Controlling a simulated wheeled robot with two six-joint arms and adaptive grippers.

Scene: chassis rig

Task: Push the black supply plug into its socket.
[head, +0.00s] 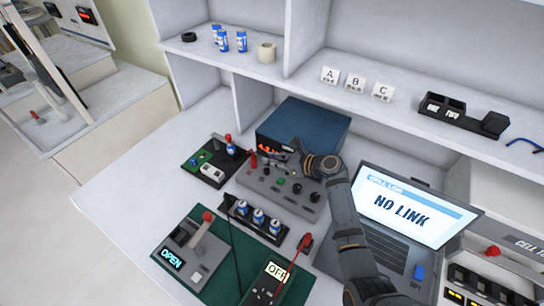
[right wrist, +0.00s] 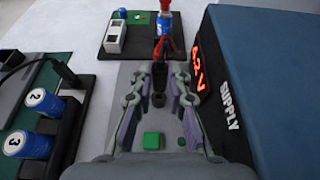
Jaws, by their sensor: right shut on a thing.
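My right gripper (head: 277,154) reaches in over the grey panel, close to the front of the blue supply box (head: 303,122). In the right wrist view its fingers (right wrist: 159,82) are closed around a small dark piece (right wrist: 158,84), which looks like the black plug. A red plug or lead (head: 252,160) stands on the panel just beyond the fingertips; it also shows in the right wrist view (right wrist: 164,50). The socket for the black plug is not clearly visible, and I cannot tell whether the plug touches it. My left gripper is not in view.
The grey panel (head: 282,199) carries knobs and buttons. A small board (head: 198,172) with a blue can lies left of it. A laptop (head: 375,248) stands right, close to my arm.

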